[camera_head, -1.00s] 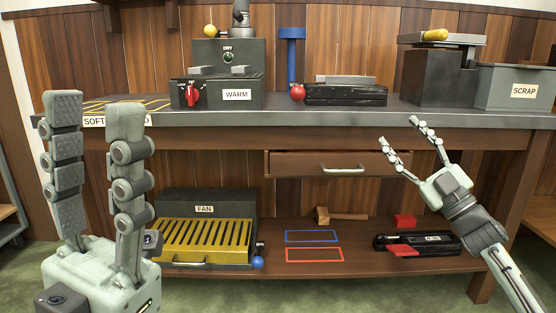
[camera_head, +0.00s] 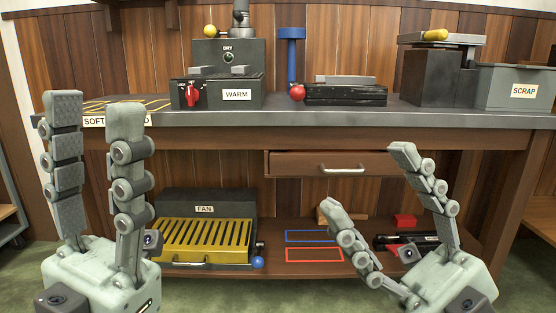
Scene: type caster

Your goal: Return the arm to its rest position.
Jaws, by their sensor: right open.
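My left gripper (camera_head: 92,115) stands upright at the left, close to the camera. Its two fingers are apart with nothing between them. My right gripper (camera_head: 368,178) is at the lower right, its fingers pointing up and spread wide, with nothing between them. It is in front of the lower shelf and hides part of the wooden mallet and of the black tool case (camera_head: 390,242).
The workbench (camera_head: 330,118) carries the WARM box (camera_head: 237,95), a black press with a red ball (camera_head: 297,93) and the SCRAP bin (camera_head: 515,90). A drawer (camera_head: 300,163) is under it. The lower shelf holds the FAN unit (camera_head: 205,240) and blue and red outlines.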

